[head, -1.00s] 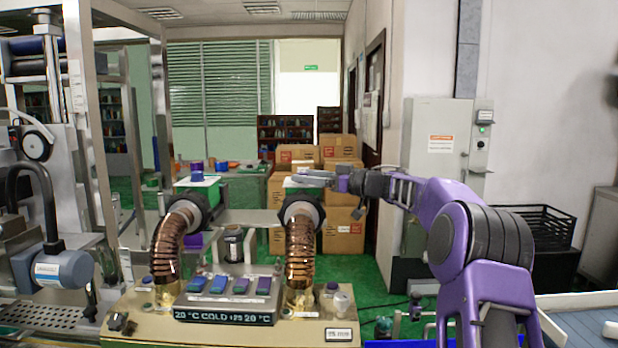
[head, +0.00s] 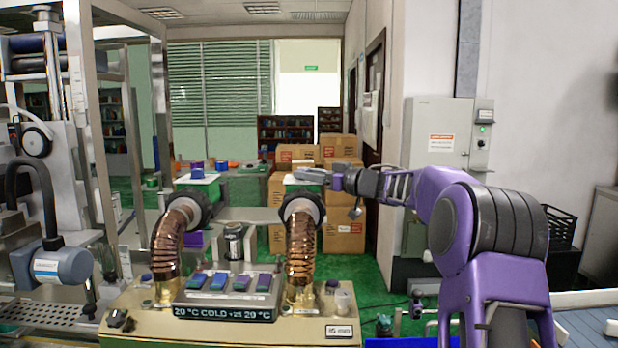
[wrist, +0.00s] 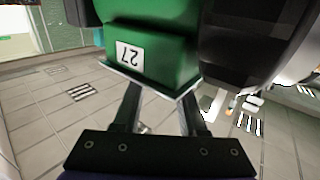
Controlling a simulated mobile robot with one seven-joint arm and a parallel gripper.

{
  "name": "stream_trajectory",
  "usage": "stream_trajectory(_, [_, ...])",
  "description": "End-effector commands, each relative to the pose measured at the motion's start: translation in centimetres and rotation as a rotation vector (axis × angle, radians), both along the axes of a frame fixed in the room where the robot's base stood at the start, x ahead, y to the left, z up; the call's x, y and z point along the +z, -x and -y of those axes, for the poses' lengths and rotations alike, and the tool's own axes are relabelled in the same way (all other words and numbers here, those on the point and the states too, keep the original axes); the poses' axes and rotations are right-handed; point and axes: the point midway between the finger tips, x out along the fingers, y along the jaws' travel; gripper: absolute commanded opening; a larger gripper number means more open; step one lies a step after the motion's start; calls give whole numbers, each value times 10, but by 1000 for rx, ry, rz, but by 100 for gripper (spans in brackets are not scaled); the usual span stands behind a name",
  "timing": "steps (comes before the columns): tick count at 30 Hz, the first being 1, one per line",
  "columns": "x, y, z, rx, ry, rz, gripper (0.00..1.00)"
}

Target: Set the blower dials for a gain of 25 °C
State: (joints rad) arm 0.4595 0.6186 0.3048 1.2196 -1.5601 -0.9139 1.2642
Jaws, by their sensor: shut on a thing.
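The blower console (head: 128,304) stands at the front, with two ribbed copper hoses rising to black collars. My gripper (head: 308,177) is high above the console, beside the right black collar (head: 302,209). In the wrist view, my gripper (wrist: 158,95) is shut at the edge of a green block (wrist: 152,52) labelled 27, upside down in that view. The fingertips are partly hidden by it.
A blue-grey motor unit (head: 62,266) and metal frame stand at the left. Cardboard boxes (head: 343,238) are stacked behind the right hose. A grey cabinet (head: 436,150) stands at the right wall, with a black crate (head: 560,228) nearby. Green floor shows between them.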

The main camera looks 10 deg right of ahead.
Motion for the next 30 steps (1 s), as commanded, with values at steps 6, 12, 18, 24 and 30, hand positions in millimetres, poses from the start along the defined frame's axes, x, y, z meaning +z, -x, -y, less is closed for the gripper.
stream_trajectory(6, [-3,3,-5,-170,1,0,0])
stream_trajectory(12, [-6,4,-7,-323,1,-1,0])
stream_trajectory(18, [-6,4,-8,-438,1,-1,0])
stream_trajectory(24, [-4,4,-9,-505,0,-1,0])
stream_trajectory(30, [-2,4,-8,-532,2,-2,0])
